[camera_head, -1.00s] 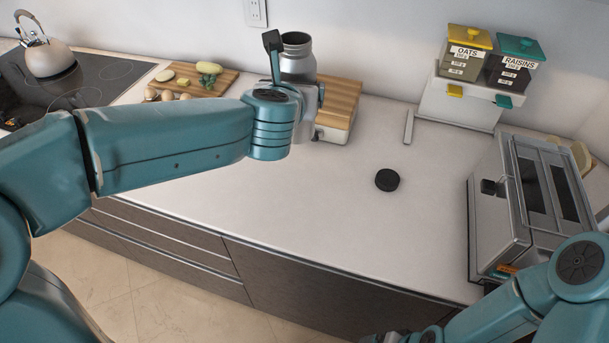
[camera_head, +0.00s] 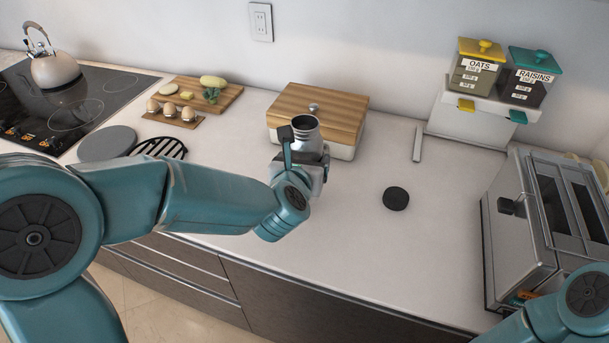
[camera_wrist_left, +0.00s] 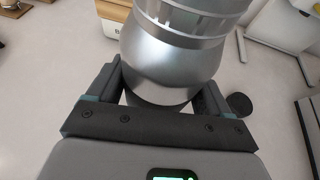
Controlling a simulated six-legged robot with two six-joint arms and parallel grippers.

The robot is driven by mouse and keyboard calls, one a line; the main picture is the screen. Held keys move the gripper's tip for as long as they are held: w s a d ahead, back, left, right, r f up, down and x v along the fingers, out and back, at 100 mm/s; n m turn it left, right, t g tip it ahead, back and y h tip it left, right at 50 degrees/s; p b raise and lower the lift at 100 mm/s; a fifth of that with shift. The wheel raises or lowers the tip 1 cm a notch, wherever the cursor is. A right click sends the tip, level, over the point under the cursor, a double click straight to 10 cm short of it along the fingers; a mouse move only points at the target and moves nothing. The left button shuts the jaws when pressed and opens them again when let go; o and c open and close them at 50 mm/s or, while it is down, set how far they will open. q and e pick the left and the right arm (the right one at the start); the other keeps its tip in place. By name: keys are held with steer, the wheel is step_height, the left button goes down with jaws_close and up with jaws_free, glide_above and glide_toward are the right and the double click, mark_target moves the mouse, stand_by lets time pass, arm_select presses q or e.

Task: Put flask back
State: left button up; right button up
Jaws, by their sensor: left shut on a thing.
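The silver flask (camera_head: 306,132) is upright and its open mouth faces up in the head view. My left gripper (camera_head: 306,168) is shut on the flask over the counter, in front of the wooden-lidded box. In the left wrist view the flask (camera_wrist_left: 172,60) fills the space between the fingers of the left gripper (camera_wrist_left: 158,92). A round black lid (camera_head: 396,198) lies on the counter to the right of the flask; I take it for the flask's lid. My right arm shows at the bottom right, but its gripper is out of view.
A wooden-lidded box (camera_head: 318,103) stands behind the flask. An oven (camera_head: 530,225) stands at the right, with a white rack of oats (camera_head: 474,75) and raisins (camera_head: 521,85) behind it. A cutting board (camera_head: 225,97) and black trivet (camera_head: 160,148) are at left.

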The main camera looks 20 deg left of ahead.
arm_select(q)
steer(key=shift+f, duration=1.85)
steer(key=shift+w+f+b, duration=0.1)
steer(key=shift+f+b, duration=0.1)
steer(key=shift+b, duration=0.3)
steer(key=o, duration=1.5)
steer(key=shift+r+p, duration=0.3)
steer(key=shift+p, duration=0.05)
steer(key=v, duration=1.2)
steer(key=shift+f+b, duration=0.15)
steer(key=shift+b, duration=0.15)
